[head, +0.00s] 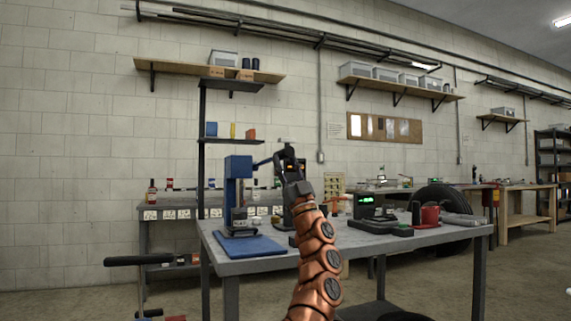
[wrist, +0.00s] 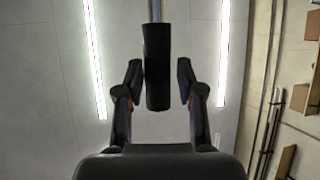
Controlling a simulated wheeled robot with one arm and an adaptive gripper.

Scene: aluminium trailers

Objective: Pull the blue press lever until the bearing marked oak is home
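The blue press (head: 238,182) stands on the near grey bench, left of my arm. Its lever (head: 263,162) reaches right from the press head to my gripper (head: 287,158). In the wrist view the lever's black handle (wrist: 158,68) stands between the two fingers of my gripper (wrist: 160,82). The fingers are apart, with a clear gap to the handle on the right and a very narrow one, if any, on the left. A small grey part (head: 239,214) sits low in the press; I cannot read any marking on it or tell how far it is seated.
A blue mat (head: 250,246) lies in front of the press. Right of my arm, the bench (head: 440,236) holds a dark device with a green display (head: 366,205) and a red container (head: 430,214). A dark post-mounted shelf (head: 228,138) rises behind the press.

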